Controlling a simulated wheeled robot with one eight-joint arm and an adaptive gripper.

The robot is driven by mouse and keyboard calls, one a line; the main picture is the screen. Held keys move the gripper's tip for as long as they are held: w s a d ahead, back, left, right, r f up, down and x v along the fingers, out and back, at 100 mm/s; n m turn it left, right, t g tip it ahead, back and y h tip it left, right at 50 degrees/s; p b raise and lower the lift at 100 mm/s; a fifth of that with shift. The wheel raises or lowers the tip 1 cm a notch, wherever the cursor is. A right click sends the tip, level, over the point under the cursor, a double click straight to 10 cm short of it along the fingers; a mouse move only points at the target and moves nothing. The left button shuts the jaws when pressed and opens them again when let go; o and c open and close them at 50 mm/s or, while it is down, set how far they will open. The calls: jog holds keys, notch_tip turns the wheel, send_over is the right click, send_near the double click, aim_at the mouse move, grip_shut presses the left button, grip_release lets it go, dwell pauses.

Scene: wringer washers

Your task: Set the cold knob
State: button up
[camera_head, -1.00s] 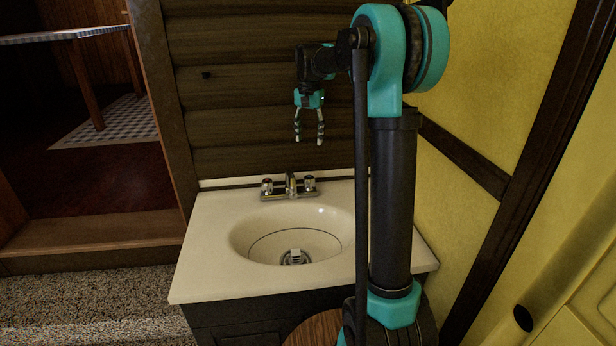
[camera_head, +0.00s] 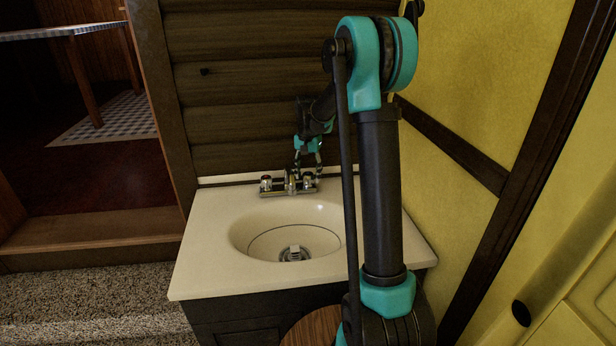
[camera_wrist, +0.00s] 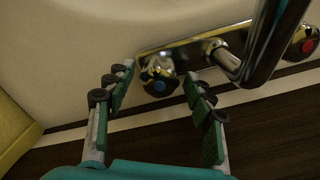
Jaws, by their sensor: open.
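The cold knob (camera_wrist: 157,86) is dark and chrome with a blue dot, on the chrome faucet base in the wrist view. In the head view the cold knob (camera_head: 308,180) is the right one, partly hidden by my fingers. My gripper (camera_wrist: 160,73) is open, with one finger on each side of the cold knob in the wrist view. I cannot tell whether a finger touches it. In the head view my gripper (camera_head: 308,173) points down at the right side of the faucet.
The faucet spout (camera_wrist: 271,45) stands close beside the cold knob. The hot knob (camera_wrist: 305,46), with a red dot, lies beyond it and shows at left in the head view (camera_head: 266,184). The sink basin (camera_head: 262,228) is empty. A log wall (camera_head: 235,80) rises behind, a yellow wall (camera_head: 460,70) at right.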

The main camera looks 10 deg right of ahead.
jog(key=shift+f, duration=0.4)
jog(key=shift+c, duration=0.3)
jog(key=c, duration=1.1)
jog(key=n, duration=0.5)
jog(key=o, duration=1.2)
jog(key=shift+c, duration=0.2)
jog(key=shift+r, duration=0.1)
